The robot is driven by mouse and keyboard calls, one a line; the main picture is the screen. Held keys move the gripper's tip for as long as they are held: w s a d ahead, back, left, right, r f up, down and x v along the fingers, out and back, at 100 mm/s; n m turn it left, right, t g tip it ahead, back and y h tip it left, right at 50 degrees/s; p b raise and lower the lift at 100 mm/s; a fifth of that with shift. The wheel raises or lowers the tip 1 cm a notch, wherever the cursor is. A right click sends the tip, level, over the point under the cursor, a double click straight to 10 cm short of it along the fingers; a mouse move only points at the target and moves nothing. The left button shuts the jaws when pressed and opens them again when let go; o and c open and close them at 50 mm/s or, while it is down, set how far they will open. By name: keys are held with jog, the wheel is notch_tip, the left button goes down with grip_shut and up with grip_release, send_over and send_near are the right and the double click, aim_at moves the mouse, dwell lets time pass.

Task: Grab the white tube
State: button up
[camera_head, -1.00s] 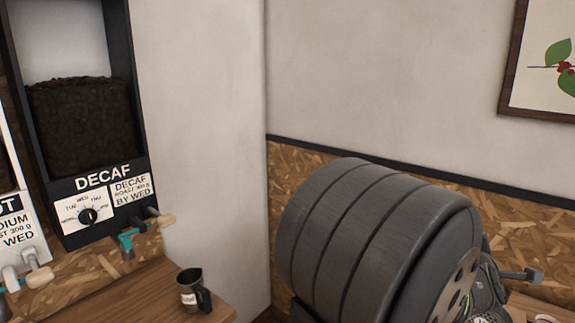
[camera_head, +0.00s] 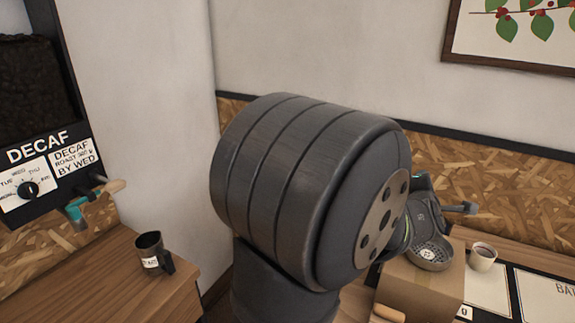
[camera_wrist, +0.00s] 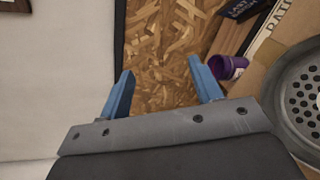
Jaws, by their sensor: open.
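I cannot make out a white tube in either current view. My gripper (camera_wrist: 160,70) shows in the wrist view with its two blue fingers spread and nothing between them. Behind the gap between the fingers is a wood-chip panel (camera_wrist: 157,42). A purple cylindrical container (camera_wrist: 228,67) lies just beyond the right finger, partly covered by it. In the head view, my arm's large dark link fills the middle and hides part of the counter.
A cardboard-coloured box (camera_head: 425,288) bears a round perforated dish (camera_head: 432,253), with a white cup (camera_head: 482,257) to its right. A dark metal jug (camera_head: 151,254) stands on the left wooden counter (camera_head: 165,300). The decaf dispenser (camera_head: 45,165) is at far left.

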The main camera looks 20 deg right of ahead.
jog(key=c, duration=0.4)
jog(key=w+d+f+m+g+y, duration=0.1)
jog(key=w+f+m+g+y, duration=0.1)
jog(key=w+f+g, duration=0.45)
jog(key=w+a+f+g+y, duration=0.1)
jog(key=w+a+g+y, duration=0.3)
jog(key=a, duration=0.5)
jog(key=shift+w+a+f+n+g+y, duration=0.15)
jog(key=shift+w+f+n+g+y, duration=0.25)
jog(key=shift+g, duration=0.75)
jog(key=x, duration=1.7)
jog(key=shift+w, duration=0.15)
jog(key=shift+c, duration=0.3)
